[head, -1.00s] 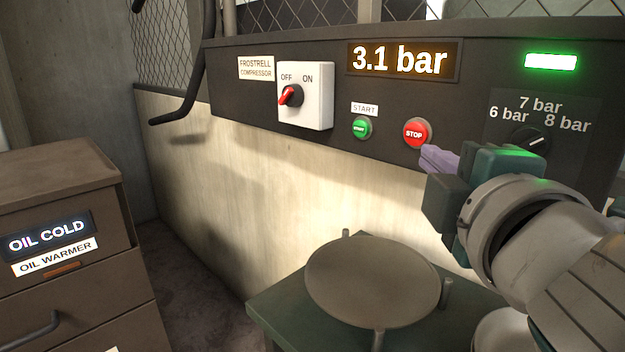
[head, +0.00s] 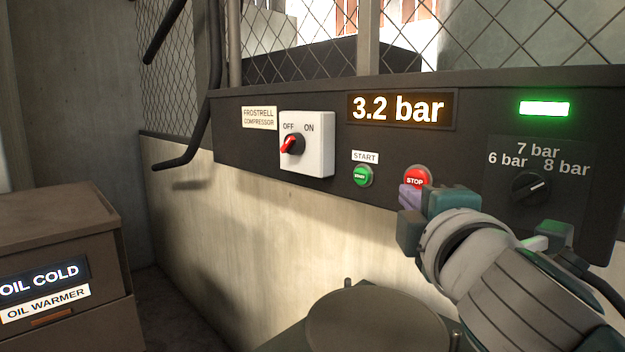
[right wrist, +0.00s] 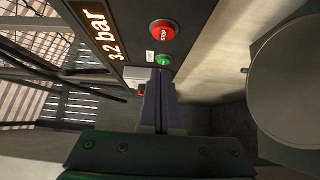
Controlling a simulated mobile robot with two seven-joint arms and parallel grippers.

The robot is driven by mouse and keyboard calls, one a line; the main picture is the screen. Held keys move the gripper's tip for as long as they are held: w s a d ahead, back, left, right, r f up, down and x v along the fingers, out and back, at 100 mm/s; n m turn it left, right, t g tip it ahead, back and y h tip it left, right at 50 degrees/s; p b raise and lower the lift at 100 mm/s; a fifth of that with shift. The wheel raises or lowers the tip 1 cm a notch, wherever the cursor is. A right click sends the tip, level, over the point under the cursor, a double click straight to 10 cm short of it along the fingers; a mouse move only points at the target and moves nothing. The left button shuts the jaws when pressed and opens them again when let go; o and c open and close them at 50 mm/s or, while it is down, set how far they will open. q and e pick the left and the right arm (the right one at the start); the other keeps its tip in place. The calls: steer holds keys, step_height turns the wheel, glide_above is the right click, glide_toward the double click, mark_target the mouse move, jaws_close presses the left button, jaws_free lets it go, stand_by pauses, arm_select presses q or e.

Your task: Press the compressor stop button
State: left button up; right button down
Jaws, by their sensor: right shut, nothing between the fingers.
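The red round STOP button (head: 417,175) is on the dark compressor panel, right of the green START button (head: 363,176). My right gripper (head: 409,196) is just below and in front of the STOP button, its purple fingers overlapping the button's lower edge in the head view. In the right wrist view the shut, empty fingers (right wrist: 158,95) point toward the panel. The STOP button (right wrist: 163,31) and START button (right wrist: 163,61) both show beyond their tips there. I cannot tell whether the fingers touch the panel. My left gripper is out of view.
The panel also has a red OFF/ON switch (head: 292,145), a display reading 3.2 bar (head: 400,109), a lit green lamp (head: 544,108) and a pressure knob (head: 531,187). A round plate (head: 375,320) sits below. A brown cabinet (head: 60,225) stands at left.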

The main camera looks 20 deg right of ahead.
mark_target(409, 179)
steer(key=shift+w+d, duration=2.4)
steer(key=shift+d, duration=0.2)
